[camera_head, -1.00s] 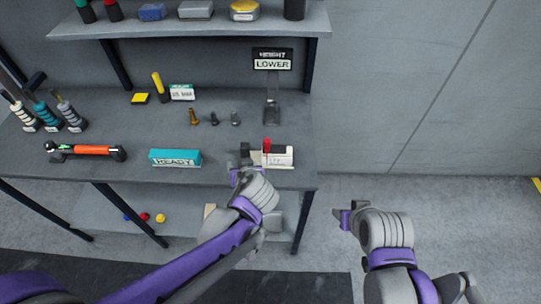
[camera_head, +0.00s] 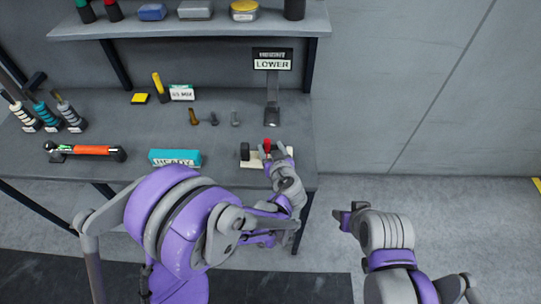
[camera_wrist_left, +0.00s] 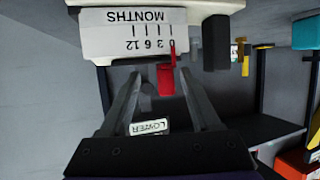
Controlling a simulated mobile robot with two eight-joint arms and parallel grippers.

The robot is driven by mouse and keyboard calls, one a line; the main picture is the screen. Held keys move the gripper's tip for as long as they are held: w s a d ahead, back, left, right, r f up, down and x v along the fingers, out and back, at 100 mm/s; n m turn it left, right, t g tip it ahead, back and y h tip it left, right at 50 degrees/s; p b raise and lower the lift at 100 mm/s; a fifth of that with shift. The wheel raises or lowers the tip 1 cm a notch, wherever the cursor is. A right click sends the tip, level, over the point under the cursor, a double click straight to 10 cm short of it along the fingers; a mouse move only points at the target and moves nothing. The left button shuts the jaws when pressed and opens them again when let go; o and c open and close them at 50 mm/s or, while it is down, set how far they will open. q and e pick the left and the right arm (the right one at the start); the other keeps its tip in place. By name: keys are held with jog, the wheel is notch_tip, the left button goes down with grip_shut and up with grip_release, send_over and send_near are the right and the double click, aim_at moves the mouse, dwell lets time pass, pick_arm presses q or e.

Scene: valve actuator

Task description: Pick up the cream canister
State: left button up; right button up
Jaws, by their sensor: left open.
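I cannot pick out a cream canister for certain in either view. My left gripper (camera_head: 275,153) is open at the bench's front right, at a white dial block with a red pointer. In the left wrist view the open fingers (camera_wrist_left: 160,82) reach toward the white block (camera_wrist_left: 130,38), marked MONTHS with a scale. Its red pointer (camera_wrist_left: 165,78) shows between the fingertips, and they do not visibly grip it. My right gripper (camera_head: 345,217) hangs off the bench at right; its jaws are too small to judge.
A teal READY block (camera_head: 174,158) and an orange-handled tool (camera_head: 85,150) lie on the bench (camera_head: 225,145). A LOWER sign (camera_head: 272,64) stands behind a grey lever. The upper shelf (camera_head: 190,28) holds small containers, including a yellow-rimmed tin (camera_head: 244,8). Floor at right is clear.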

pick_arm(q)
jog(key=shift+a+x, duration=0.15)
jog(key=shift+x, duration=1.2)
jog(key=shift+a+x, duration=0.15)
jog(key=shift+x, duration=1.2)
jog(key=shift+s+r, duration=0.1)
grip_shut()
